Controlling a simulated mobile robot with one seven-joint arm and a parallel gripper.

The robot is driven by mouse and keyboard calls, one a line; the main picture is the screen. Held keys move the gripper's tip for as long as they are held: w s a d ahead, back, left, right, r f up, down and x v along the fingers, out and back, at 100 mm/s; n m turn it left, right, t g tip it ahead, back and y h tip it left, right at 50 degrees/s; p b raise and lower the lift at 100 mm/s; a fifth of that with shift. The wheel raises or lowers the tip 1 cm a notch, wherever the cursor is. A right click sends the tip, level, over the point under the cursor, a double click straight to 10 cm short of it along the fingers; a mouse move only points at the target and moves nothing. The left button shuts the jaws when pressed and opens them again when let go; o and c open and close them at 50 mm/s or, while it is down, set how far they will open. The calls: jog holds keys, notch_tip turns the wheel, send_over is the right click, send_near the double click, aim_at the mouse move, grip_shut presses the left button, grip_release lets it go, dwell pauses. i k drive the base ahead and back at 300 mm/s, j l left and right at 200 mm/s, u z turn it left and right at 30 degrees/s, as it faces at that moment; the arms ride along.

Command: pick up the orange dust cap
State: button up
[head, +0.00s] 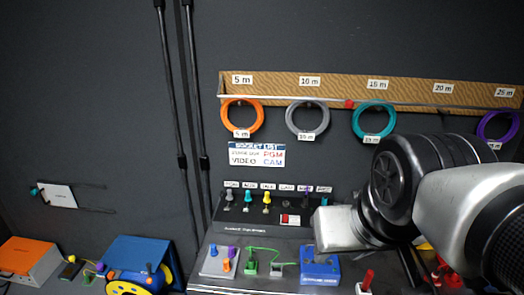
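A small orange piece, which looks like the orange dust cap (226,265), stands on a light grey plate (209,265) at the bottom centre of the head view. A blue piece (213,250) and a purple piece (232,252) stand close beside it. My arm comes in from the right, and its silver and black links are well to the right of the cap, apart from it. My gripper's fingertips cannot be made out clearly behind and below these links, so its opening and anything in it are hidden.
A green item (250,262) and a blue box (320,265) stand right of the plate. Behind is a dark panel (245,217) with coloured plugs. Coiled cables (241,117) hang on the wall rack. An orange box (28,262) and a blue-yellow reel (140,270) are at left.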

aim_at(227, 267)
jog(key=u, duration=0.75)
jog(key=i+j+z, duration=0.5)
jog(key=j, duration=0.2)
jog(key=k, duration=0.1)
